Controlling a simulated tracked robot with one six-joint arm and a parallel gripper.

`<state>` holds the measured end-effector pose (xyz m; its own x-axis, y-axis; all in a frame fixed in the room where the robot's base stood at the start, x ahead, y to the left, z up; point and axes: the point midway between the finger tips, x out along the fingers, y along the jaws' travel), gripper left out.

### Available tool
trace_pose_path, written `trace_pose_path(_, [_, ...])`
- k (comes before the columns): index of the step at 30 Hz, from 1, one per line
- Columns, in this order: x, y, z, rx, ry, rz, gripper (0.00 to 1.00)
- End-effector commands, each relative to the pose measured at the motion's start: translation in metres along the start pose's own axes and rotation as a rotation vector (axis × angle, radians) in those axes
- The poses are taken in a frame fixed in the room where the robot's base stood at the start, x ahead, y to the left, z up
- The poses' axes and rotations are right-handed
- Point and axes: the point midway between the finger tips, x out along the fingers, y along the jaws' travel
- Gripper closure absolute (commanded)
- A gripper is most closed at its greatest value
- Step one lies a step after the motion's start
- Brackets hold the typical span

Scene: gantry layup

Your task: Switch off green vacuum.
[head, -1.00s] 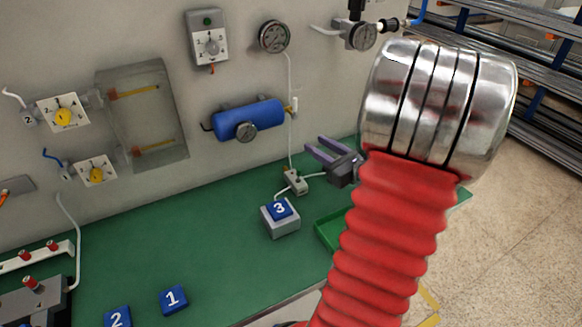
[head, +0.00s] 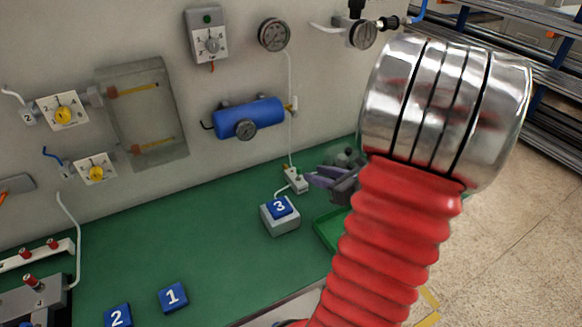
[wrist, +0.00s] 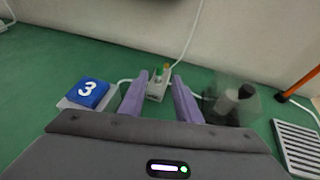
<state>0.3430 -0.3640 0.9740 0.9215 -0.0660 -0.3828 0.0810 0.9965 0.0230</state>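A small pale switch block (head: 296,181) with a white lead and a small green part on top stands on the green bench near the wall. It also shows in the wrist view (wrist: 157,90), with green and yellow-orange on top. I cannot tell for sure that it is the green vacuum's switch. My gripper (head: 312,177) has purple fingers and is just right of the block in the head view. In the wrist view my gripper (wrist: 160,75) is open and empty, and the block shows between the fingers. I cannot tell whether they touch it.
A grey box with a blue 3 label (head: 279,208) stands close by on the bench (head: 225,260). A translucent housing with dark parts (wrist: 232,103) is right of my fingers. A green tray (head: 328,232) lies near the front edge. Gauges and a blue tank (head: 248,117) are on the wall.

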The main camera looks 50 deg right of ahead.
Motion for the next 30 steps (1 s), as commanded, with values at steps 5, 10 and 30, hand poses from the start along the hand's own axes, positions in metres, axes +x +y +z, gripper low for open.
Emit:
trace_pose_path(5, [0.022, 0.001, 0.0, 0.0, 0.001, 0.005, 0.7])
trace_pose_path(10, [0.044, 0.002, -0.001, 0.0, 0.002, 0.005, 0.7])
trace_pose_path(30, [0.125, 0.001, 0.0, 0.0, 0.001, 0.001, 0.7])
